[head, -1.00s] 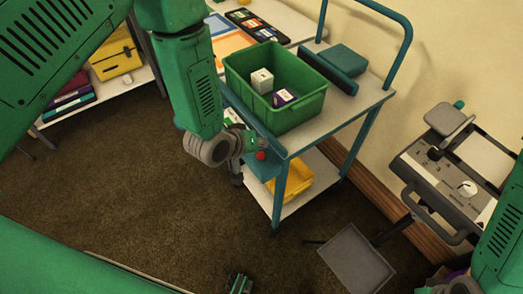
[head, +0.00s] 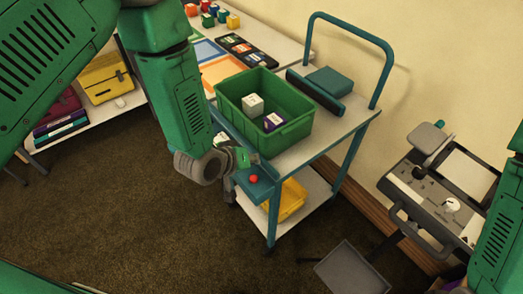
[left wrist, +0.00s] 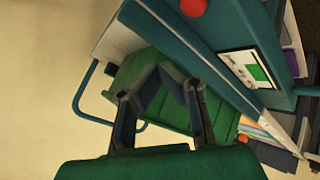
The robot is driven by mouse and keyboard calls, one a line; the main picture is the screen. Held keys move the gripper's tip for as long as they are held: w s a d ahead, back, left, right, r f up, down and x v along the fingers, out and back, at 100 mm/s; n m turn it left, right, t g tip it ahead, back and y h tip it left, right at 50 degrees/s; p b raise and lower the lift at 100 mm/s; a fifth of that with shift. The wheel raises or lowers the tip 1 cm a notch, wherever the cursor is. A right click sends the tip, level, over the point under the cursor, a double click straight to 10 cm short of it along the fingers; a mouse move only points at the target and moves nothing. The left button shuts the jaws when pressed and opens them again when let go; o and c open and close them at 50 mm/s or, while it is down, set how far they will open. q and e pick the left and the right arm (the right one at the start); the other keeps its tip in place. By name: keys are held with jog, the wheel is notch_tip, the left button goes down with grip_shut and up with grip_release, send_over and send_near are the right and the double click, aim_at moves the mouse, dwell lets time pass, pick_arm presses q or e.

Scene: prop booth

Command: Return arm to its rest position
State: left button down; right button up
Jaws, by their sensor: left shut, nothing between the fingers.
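My left arm comes down from the upper left in the head view. Its gripper (head: 242,158) is beside the near left corner of the teal cart (head: 335,150), and its fingers are hard to make out there. In the left wrist view the gripper (left wrist: 160,78) has its dark fingers bent together, shut and empty, in front of the green bin (left wrist: 180,115). My right arm (head: 497,240) shows only in part at the lower right; its gripper is not visible.
The green bin (head: 225,102) on the cart holds a white cube (head: 252,104) and a purple-and-white box (head: 273,121). A red knob (head: 253,179) sits on the cart's near end. A grey machine (head: 425,195) stands right. Carpet (head: 130,200) lies open at left.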

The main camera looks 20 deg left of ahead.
pick_arm(q)
jog(key=s+a+f+m+g+y+b, duration=0.1)
jog(key=s+a+f+g+b, duration=0.1)
jog(key=s, duration=0.7)
jog(key=s+a+f+m+g+y+b, duration=0.1)
jog(key=s+a+f+m+g+b, duration=0.1)
jog(key=s+a+f+b, duration=0.3)
jog(key=s+a+f+m+g+y+b, duration=0.1)
jog(key=s+a+f, duration=0.6)
jog(key=s, duration=0.7)
notch_tip(320, 180, down, 3)
jog(key=g+y+b, duration=0.1)
jog(key=g+b, duration=0.1)
jog(key=shift+r+g+b, duration=0.15)
jog(key=shift+g+b, duration=0.15)
jog(key=shift+b, duration=0.1)
jog(key=shift+d, duration=0.1)
